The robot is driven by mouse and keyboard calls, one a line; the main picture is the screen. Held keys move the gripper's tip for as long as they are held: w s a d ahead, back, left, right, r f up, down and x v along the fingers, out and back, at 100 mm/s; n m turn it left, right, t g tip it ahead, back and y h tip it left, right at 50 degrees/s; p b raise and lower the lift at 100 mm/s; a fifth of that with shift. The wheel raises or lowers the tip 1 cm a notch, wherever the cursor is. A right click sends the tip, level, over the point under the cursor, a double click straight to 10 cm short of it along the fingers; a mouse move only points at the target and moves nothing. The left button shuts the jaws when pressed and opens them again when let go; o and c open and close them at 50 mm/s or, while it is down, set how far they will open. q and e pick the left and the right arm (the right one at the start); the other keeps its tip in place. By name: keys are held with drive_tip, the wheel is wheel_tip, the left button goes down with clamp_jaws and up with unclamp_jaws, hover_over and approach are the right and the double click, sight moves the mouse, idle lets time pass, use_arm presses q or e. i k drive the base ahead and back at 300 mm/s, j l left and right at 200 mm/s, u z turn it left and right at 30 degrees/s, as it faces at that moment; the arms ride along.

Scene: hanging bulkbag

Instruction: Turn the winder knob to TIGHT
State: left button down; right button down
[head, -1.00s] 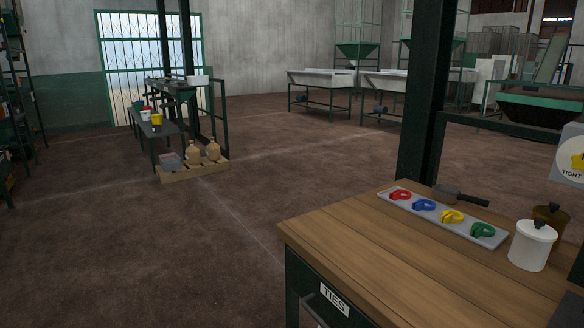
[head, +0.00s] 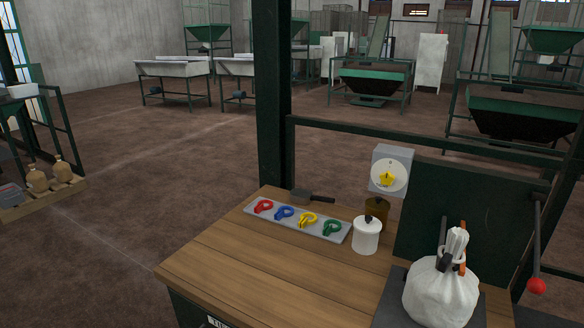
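The winder knob (head: 387,178) is a yellow star-shaped knob on a round white dial, on the front of a grey box (head: 404,156) behind the right part of the wooden table. Its pointer seems to point up, but the dial's lettering is too small to read. Neither of my grippers shows in the head view.
The wooden table (head: 240,262) bears a grey tray (head: 258,219) with red, blue, yellow and green ties, a dark-handled scoop (head: 313,197), a white lidded jar (head: 366,236) and a brown jar (head: 377,210). A tied white bag (head: 440,292) stands at right, near a red-balled lever (head: 536,286).

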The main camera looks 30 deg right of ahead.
sight(386, 178)
drive_tip(key=l+z, duration=0.1)
drive_tip(key=z, duration=1.75)
